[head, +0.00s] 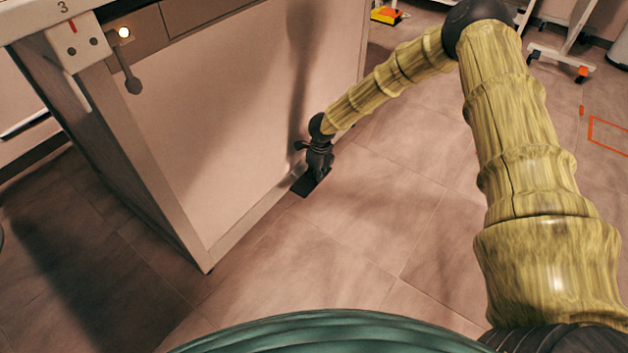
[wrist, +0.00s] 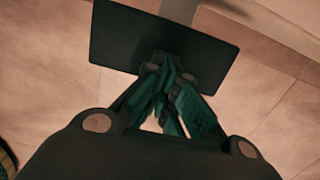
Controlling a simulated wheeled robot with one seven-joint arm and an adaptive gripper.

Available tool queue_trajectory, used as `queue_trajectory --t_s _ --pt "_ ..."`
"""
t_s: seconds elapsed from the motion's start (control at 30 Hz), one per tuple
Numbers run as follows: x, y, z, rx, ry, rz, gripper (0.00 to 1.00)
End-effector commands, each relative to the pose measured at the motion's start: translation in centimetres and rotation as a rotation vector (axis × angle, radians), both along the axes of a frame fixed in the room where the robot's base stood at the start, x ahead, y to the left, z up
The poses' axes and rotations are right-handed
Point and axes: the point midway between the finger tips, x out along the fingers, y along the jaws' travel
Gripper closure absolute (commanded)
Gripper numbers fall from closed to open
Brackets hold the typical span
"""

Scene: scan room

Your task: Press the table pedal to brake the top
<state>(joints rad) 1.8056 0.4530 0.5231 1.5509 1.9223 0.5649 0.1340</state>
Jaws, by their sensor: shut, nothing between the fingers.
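The pedal (head: 304,187) is a dark flat plate low at the foot of the table's (head: 205,130) pale side panel, just above the floor. In the wrist view the pedal (wrist: 115,38) fills the upper middle as a dark rectangle, with a pale stem at its far edge. My gripper (head: 318,178) points down at the pedal. In the wrist view my gripper (wrist: 165,75) is shut and empty, its fingertips over the near middle of the plate. They overlap the plate there; I cannot tell whether they touch it. The gripper hides part of the pedal.
A lever (head: 132,80) and a lit round lamp (head: 124,32) sit on the table's upper end, by a bracket marked 3 (head: 72,42). A wheeled stand (head: 560,60) is at the back right. The tiled floor (head: 370,220) right of the pedal is clear.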

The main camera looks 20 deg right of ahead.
Motion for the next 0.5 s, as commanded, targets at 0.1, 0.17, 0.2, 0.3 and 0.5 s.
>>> queue_trajectory --t_s 0.1,0.17,0.2,0.3,0.5 --pt "0.0 0.0 -0.3 0.0 0.0 0.0 1.0" --pt "0.0 0.0 -0.6 0.0 0.0 0.0 1.0" --pt "0.0 0.0 -0.8 0.0 0.0 0.0 1.0" --pt "-0.1 0.0 -1.8 0.0 0.001 0.0 1.0" --pt "-0.1 0.0 -3.7 0.0 0.001 0.001 1.0"
